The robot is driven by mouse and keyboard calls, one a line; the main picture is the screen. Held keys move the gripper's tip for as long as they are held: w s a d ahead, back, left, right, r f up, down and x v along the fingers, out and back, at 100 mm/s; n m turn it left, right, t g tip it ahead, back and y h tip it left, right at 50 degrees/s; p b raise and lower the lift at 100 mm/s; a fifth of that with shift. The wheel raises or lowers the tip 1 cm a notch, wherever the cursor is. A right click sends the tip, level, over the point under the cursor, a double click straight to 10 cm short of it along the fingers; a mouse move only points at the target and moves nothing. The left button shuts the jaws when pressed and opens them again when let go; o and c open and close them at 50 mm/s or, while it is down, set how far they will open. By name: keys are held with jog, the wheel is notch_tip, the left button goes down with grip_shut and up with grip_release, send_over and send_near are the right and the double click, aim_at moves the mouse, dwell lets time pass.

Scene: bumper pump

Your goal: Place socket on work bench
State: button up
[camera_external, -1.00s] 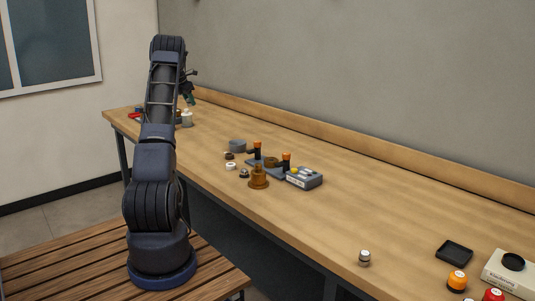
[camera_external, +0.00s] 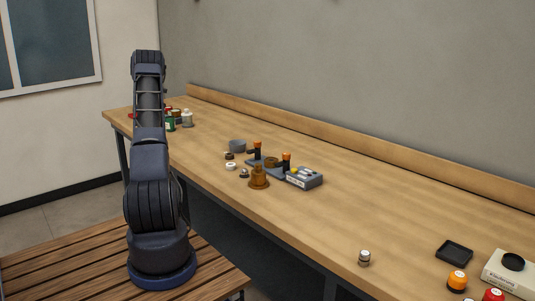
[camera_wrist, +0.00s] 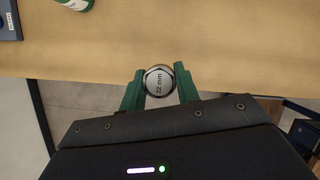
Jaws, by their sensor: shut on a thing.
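In the external view, my arm stands at the left and hides the gripper and the held socket. The wooden work bench (camera_external: 330,215) runs from the far left to the front right.
Small bottles (camera_external: 186,119) stand at the bench's far left end. Mid-bench are a brown bell-shaped part (camera_external: 258,177), a grey box (camera_external: 304,178) and several small parts. A small metal piece (camera_external: 364,258), a black tray (camera_external: 454,251) and an orange-capped jar (camera_external: 457,281) are at the right. Bench between is clear.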

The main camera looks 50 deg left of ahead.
notch_tip(320, 180, down, 12)
jog(key=shift+r, duration=0.1)
dwell(0.5)
jog(key=shift+f, duration=0.2)
jog(key=o, duration=1)
jog(key=shift+o, duration=0.2)
jog(key=v, duration=1.2)
jog(key=shift+r, duration=0.1)
jog(key=shift+d+r, duration=0.1)
